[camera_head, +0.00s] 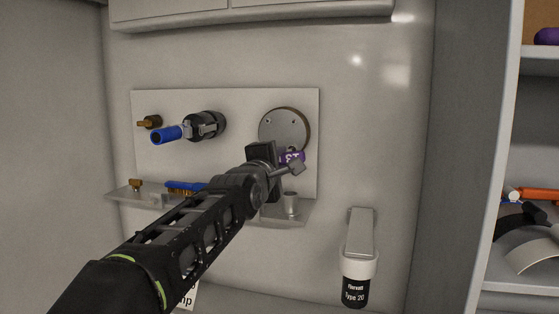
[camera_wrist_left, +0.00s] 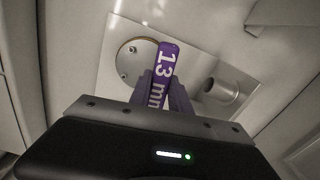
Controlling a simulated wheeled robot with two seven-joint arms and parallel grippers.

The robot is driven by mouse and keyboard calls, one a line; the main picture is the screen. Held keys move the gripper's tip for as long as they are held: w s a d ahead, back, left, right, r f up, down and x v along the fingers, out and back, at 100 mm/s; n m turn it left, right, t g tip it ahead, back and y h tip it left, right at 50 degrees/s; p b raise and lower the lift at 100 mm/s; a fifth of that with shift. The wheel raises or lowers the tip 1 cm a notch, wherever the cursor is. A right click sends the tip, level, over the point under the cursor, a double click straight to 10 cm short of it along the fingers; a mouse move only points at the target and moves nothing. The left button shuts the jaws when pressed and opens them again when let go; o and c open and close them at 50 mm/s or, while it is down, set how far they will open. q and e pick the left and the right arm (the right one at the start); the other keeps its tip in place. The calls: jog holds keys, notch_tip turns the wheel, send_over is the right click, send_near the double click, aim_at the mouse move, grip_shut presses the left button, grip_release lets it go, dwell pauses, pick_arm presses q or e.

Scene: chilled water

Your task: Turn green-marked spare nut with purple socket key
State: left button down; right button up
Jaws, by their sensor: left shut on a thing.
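My left gripper (camera_head: 275,158) reaches in front of the wall panel and is shut on the purple socket key (camera_head: 291,157). In the left wrist view the key (camera_wrist_left: 164,75) stands up between the fingers, with "13 mm" printed on it. A grey end, likely the key's, sticks out to the right of the gripper in the head view. A round grey disc (camera_head: 287,127) with small bolts is on the panel just behind the key; it also shows in the left wrist view (camera_wrist_left: 126,65). I cannot make out a green mark or the spare nut. My right gripper is out of view.
A clear ledge (camera_head: 123,195) under the panel carries a brass fitting (camera_head: 136,185), a blue-handled part (camera_head: 184,186) and a metal cylinder (camera_head: 291,203). A blue-handled valve (camera_head: 168,135) juts out at left. A black-and-white filter (camera_head: 357,268) hangs lower right.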

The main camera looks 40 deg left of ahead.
pick_arm(q)
jog(key=shift+s, duration=0.1)
jog(key=shift+s+d+b, duration=0.15)
jog(key=shift+s+b, duration=0.05)
jog(key=shift+b, duration=0.2)
jog(key=shift+b+v, duration=1)
jog(key=shift+v, duration=0.15)
jog(key=shift+r, duration=0.1)
